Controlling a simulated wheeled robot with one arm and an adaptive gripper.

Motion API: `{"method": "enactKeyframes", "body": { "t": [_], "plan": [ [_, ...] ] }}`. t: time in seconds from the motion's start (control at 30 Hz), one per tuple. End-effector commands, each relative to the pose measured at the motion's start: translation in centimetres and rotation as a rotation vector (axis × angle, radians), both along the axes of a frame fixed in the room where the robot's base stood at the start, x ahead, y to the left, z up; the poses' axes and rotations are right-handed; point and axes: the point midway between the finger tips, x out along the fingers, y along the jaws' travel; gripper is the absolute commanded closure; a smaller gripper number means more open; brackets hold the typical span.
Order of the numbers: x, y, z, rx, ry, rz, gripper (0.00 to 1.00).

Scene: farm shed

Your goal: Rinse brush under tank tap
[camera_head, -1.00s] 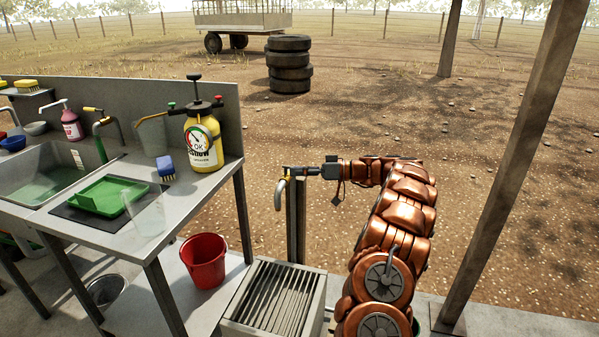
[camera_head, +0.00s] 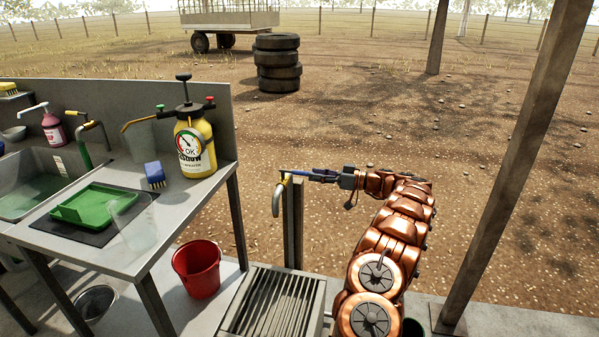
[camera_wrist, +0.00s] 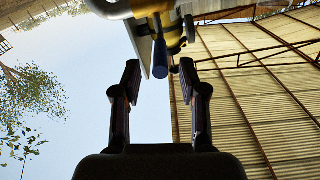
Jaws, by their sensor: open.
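A yellow curved tap (camera_head: 279,194) with a blue lever (camera_head: 294,173) stands on a dark post in front of my arm. My gripper (camera_head: 314,175) is close to the lever's end, on its right. In the wrist view my gripper (camera_wrist: 158,76) is open, its two fingers apart with nothing shut between them. Brass-coloured tap parts (camera_wrist: 170,22) fill the top there, and a blue lever end (camera_wrist: 161,58) lies near the fingertips; contact cannot be told. A blue brush with pale bristles (camera_head: 153,175) rests on the metal bench, away from my gripper.
A slatted grey grate box (camera_head: 272,302) stands below the tap. A red bucket (camera_head: 197,270) is left of it. The bench holds a yellow sprayer (camera_head: 195,147), a green tray (camera_head: 92,204), a clear container (camera_head: 133,222) and a sink (camera_head: 35,180). A wooden post (camera_head: 520,160) rises at right.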

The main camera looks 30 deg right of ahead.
Motion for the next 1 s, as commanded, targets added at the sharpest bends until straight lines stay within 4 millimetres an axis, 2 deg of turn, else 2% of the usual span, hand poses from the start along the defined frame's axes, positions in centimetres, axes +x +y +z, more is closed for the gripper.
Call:
{"method": "enactKeyframes", "body": {
  "t": [0.23,0.4,0.7,0.77,1.0],
  "plan": [
    [2.6,2.6,0.1,0.001,0.003,0.003,0.58],
    [4.1,3.6,0.1,0.000,0.002,-0.001,0.58],
    [4.4,3.8,0.0,-0.001,0.001,-0.004,0.58],
    [4.4,3.8,0.0,0.000,0.001,-0.004,0.62],
    [4.4,3.9,0.0,0.000,0.001,-0.003,0.87]
  ]
}}
